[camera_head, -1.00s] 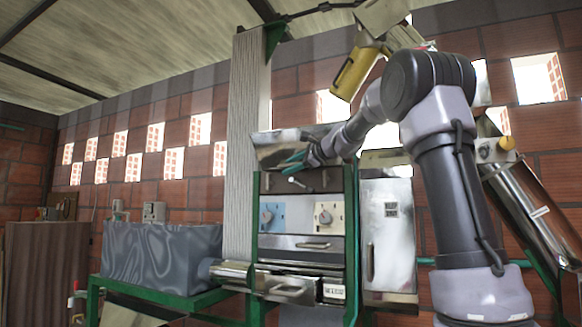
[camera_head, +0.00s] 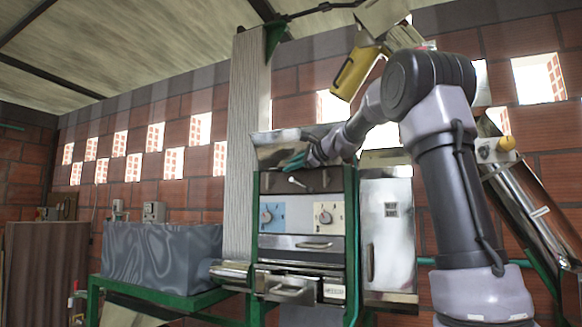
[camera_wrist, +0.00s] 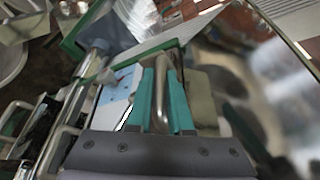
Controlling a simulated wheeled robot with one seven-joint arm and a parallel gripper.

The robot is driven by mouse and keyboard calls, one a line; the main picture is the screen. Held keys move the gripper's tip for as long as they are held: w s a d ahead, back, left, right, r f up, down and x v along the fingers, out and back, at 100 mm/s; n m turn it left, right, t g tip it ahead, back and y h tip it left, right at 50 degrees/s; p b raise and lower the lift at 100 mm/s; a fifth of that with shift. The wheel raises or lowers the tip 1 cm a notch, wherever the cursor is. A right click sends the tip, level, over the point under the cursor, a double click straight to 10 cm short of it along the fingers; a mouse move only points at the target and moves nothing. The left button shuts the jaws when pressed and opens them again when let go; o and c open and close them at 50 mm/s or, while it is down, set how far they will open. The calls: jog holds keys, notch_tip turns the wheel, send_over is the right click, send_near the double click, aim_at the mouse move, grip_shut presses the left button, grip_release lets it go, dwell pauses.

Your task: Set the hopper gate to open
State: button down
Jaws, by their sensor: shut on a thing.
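The metal hopper (camera_head: 272,150) sits on top of the green-framed machine, above its front panel. My gripper (camera_head: 292,162) is at the hopper's lower front, with its teal fingertips pointing left in the head view. In the wrist view the two teal fingers of my gripper (camera_wrist: 162,92) are shut on a bent metal handle (camera_wrist: 161,100) that runs between them. The gate itself cannot be made out; the hand and fingers hide part of that area. I cannot tell the gate's position.
Below are a small lever (camera_head: 298,182), a blue dial panel (camera_head: 271,216), a cream dial panel (camera_head: 328,215) and metal drawers (camera_head: 318,244). A tall pale column (camera_head: 246,130) stands close left of the hopper. A metal cabinet (camera_head: 388,235) stands at the right.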

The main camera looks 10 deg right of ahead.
dwell(0.7)
jog(key=s+a, duration=0.3)
jog(key=s, duration=0.2)
jog(key=shift+a, duration=0.4)
jog(key=shift+f, duration=0.1)
jog(key=c, duration=0.8)
grip_release()
jog(key=shift+s, duration=0.15)
jog(key=shift+c, duration=0.2)
jog(key=v, duration=1)
jog(key=shift+s+d, duration=0.25)
jog(key=shift+s, duration=0.05)
